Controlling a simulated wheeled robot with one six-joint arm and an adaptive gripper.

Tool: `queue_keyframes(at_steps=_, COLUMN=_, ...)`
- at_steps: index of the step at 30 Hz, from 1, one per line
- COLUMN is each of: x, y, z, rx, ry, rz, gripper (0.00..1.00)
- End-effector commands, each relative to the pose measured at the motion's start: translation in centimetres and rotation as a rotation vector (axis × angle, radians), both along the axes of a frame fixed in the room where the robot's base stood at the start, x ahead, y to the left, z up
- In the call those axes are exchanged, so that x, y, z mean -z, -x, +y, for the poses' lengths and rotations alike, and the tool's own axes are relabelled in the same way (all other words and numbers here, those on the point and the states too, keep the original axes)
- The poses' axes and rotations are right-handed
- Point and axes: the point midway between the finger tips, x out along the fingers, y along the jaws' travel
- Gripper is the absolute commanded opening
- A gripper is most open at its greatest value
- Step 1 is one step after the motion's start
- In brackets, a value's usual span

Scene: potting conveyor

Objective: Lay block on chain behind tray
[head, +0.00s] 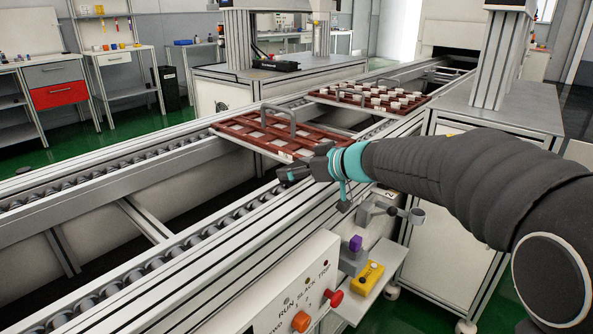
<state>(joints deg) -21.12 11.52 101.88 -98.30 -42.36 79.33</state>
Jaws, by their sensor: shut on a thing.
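My gripper (285,174) is over the near rail of the conveyor, just in front of the nearer tray's front corner. It is shut on a small dark thing, taken to be the block; the fingers mostly hide it and its outline is unclear. The nearer tray (245,140) is reddish-brown with a grey handle and lies across both conveyor lanes. The near chain lane (207,228) runs from the lower left up to the tray, and its stretch left of my gripper is bare. I cannot tell whether the held thing touches the lane.
A second tray (345,102) with several white pots lies farther along. The far lane (128,170) is bare on the left. Below my arm are a purple piece (355,243), a yellow box (369,275) on a shelf, and a button panel (300,292). A portal post (497,60) stands right.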

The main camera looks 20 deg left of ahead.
Motion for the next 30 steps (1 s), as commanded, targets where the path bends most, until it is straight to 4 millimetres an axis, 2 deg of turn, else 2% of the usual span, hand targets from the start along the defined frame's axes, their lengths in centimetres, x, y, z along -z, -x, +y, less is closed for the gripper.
queue_keyframes(at_steps=7, x=0.2, y=0.0, z=0.0, rx=0.0, ry=0.0, rz=-0.001, gripper=0.35)
queue_keyframes(at_steps=8, x=0.2, y=0.0, z=0.0, rx=0.0, ry=0.0, rz=-0.001, gripper=0.77)
queue_keyframes(at_steps=9, x=0.2, y=0.0, z=0.0, rx=0.0, ry=0.0, rz=-0.001, gripper=0.83)
queue_keyframes(at_steps=21, x=-0.2, y=0.0, z=-0.1, rx=0.001, ry=0.0, rz=-0.002, gripper=0.83)
queue_keyframes(at_steps=25, x=-1.0, y=0.6, z=-1.5, rx=0.001, ry=0.0, rz=-0.002, gripper=0.83)
queue_keyframes(at_steps=30, x=-2.3, y=1.7, z=-4.5, rx=0.004, ry=0.0, rz=-0.002, gripper=0.83)
